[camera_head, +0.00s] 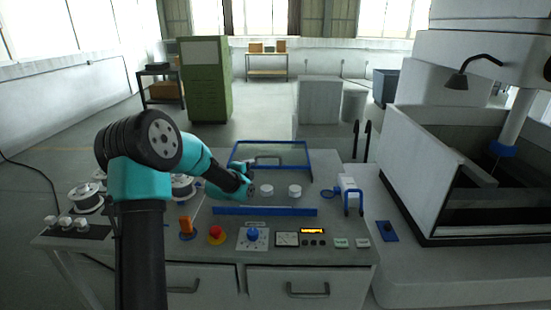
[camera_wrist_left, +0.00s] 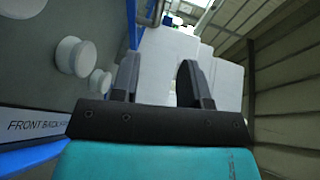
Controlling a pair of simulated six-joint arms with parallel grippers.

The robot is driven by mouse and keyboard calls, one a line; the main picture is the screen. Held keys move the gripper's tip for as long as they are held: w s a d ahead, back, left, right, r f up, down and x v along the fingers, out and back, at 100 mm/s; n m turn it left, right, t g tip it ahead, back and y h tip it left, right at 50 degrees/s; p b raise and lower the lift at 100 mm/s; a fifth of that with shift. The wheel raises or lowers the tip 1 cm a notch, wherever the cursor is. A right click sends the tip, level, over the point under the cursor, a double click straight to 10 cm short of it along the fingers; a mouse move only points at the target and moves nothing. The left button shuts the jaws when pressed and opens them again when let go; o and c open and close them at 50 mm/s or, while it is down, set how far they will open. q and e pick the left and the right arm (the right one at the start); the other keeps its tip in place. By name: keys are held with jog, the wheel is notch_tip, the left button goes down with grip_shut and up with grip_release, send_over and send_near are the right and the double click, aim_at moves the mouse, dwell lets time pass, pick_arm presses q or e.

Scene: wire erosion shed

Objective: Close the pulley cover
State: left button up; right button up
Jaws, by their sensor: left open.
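The pulley cover (camera_head: 274,142) is a see-through panel in a blue frame with a grey handle. In the head view it stands raised behind two white pulleys (camera_head: 295,191), which are uncovered. A blue strip (camera_head: 265,211) runs in front of them. My left gripper (camera_head: 250,184) is beside the pulleys, at the cover's lower left; its fingertips are small there. In the left wrist view my left gripper (camera_wrist_left: 160,85) has its dark fingers apart with nothing seen between them. White pulleys (camera_wrist_left: 75,57) show to its left. My right gripper is out of view.
The bench front carries an orange switch (camera_head: 186,228), a red button (camera_head: 216,234), a blue knob (camera_head: 252,234) and a meter (camera_head: 287,239). Wire spools (camera_head: 86,198) stand at the left. A blue-and-white fixture (camera_head: 350,195) stands right of the cover. A large machine tank (camera_head: 420,175) bounds the right.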

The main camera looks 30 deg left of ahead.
aim_at(268, 157)
pick_arm(q)
jog(key=w+f, duration=0.1)
jog(key=w, duration=0.4)
jog(key=w+a+f, duration=0.1)
jog(key=w, duration=0.5)
jog(key=w+f, duration=0.1)
jog(key=w, duration=0.5)
jog(key=shift+a+f, duration=0.1)
jog(key=shift+a, duration=0.15)
grip_shut()
dwell(0.4)
